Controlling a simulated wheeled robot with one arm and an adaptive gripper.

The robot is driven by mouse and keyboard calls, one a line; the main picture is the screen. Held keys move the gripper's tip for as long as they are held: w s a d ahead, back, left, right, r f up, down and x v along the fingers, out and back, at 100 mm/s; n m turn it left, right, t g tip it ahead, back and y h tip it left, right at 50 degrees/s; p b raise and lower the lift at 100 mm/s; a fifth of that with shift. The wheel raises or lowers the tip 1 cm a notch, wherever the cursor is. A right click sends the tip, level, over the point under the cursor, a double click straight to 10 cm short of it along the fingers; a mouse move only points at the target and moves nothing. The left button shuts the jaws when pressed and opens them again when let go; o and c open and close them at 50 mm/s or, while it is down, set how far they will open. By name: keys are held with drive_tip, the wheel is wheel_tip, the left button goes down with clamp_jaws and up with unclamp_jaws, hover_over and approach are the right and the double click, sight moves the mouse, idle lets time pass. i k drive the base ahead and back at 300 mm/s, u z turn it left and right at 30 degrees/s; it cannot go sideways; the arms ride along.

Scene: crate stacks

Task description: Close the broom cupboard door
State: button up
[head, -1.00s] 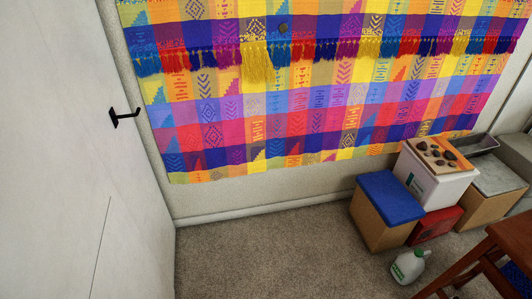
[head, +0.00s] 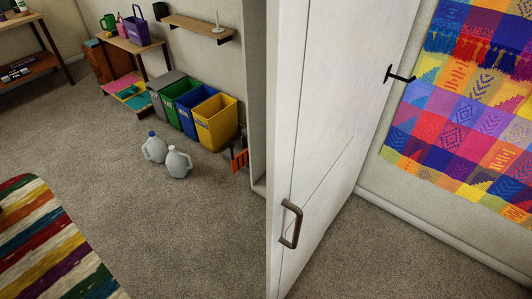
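The white broom cupboard door (head: 335,120) stands open in the head view, jutting out toward me right of the middle. A dark bar handle (head: 291,224) is on its near edge, low down. A black lever-like fitting (head: 400,76) shows past the door's right side, near the wall hanging. The cupboard's side frame (head: 258,100) is just left of the door. The cupboard's inside is mostly hidden. My gripper is not in view.
Several coloured bins (head: 215,120) line the wall left of the cupboard. Two jugs (head: 178,162) stand on the carpet in front of them. A striped rug (head: 50,250) lies at lower left. The carpet between rug and door is clear.

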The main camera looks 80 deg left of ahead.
sight(324, 57)
drive_tip(key=u, duration=2.35)
drive_tip(key=i, duration=0.5)
drive_tip(key=z, duration=0.2)
drive_tip(key=k, duration=0.75)
drive_tip(key=u, duration=1.2)
